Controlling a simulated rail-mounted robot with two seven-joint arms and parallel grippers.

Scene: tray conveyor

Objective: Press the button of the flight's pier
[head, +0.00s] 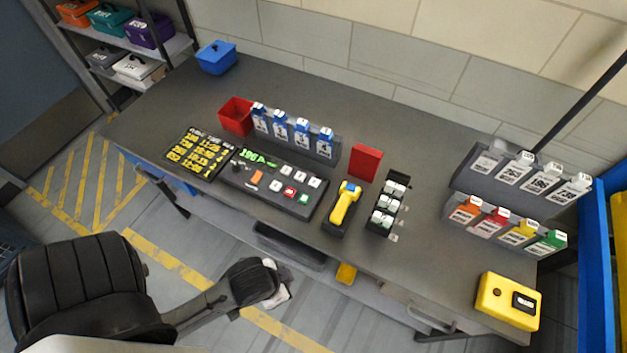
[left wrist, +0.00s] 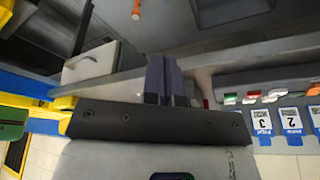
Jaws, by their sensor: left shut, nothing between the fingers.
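A dark control panel (head: 273,184) lies on the desk in the head view. It carries several small buttons, among them white ones (head: 315,183), a red one (head: 289,191) and a green one (head: 304,199), an orange piece (head: 257,177) and a green-lit display (head: 257,157). A black flight board (head: 200,153) with yellow text is left of it; its lettering is too small to read surely. My left gripper (left wrist: 167,62) is shut and empty in the left wrist view. In the head view my left arm ends in front of the desk's near edge, apart from the panel. My right gripper is out of view.
Blue number tags (head: 301,133) stand behind the panel, beside a red bin (head: 236,117). A yellow scanner (head: 344,202) and a red block (head: 365,163) are to the right. A yellow box (head: 508,301) sits at the desk's right end. The desk's back middle is bare.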

